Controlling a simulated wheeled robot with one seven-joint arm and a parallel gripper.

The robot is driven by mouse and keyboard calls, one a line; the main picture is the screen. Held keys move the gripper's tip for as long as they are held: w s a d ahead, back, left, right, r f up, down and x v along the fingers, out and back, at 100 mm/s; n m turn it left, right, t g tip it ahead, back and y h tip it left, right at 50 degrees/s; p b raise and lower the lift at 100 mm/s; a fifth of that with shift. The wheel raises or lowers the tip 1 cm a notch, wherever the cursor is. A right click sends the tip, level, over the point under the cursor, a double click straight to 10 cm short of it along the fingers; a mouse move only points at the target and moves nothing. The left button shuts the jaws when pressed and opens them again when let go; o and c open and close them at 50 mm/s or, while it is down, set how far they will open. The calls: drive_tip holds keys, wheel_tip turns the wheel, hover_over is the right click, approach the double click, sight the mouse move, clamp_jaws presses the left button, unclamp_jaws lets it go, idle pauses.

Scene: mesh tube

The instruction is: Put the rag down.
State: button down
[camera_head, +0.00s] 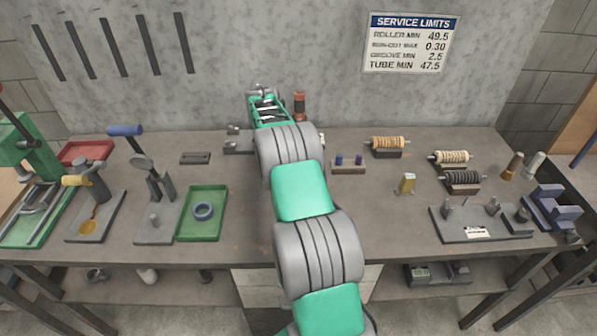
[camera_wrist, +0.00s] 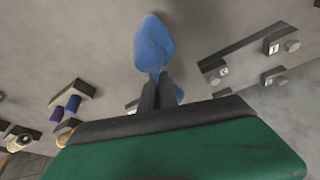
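The blue rag (camera_wrist: 153,45) shows in the wrist view, bunched at the tips of my gripper (camera_wrist: 157,78). The two dark fingers are close together with the rag pinched between them. A broad flap of it sticks out beyond the tips, and a small blue part shows to the right of the fingers. In the head view my green and grey arm reaches over the middle of the bench (camera_head: 345,215) toward the back wall. The fingertips and the rag are hidden or too small to make out there.
A green tray (camera_head: 222,213) with a ring stands left of my arm. A block with purple and blue pegs (camera_head: 348,163) is close on the right. Wound rollers (camera_head: 388,143) and a grey fixture (camera_head: 480,222) stand farther right. Bare bench lies right of my arm.

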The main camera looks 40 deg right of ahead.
drive_tip(key=s+f, duration=0.1)
drive_tip(key=s+d+f, duration=0.1)
drive_tip(key=f, duration=0.1)
drive_tip(key=shift+s+f, duration=0.1)
drive_tip(key=s+d, duration=0.1)
drive_tip(key=s, duration=0.1)
drive_tip(key=s+d+f, duration=0.1)
drive_tip(key=s, duration=0.2)
drive_tip(key=s+d+f, duration=0.1)
drive_tip(key=s, duration=0.1)
drive_tip(key=shift+s+d, duration=0.25)
drive_tip(key=shift+d, duration=0.15)
drive_tip(key=c, duration=1.2)
unclamp_jaws()
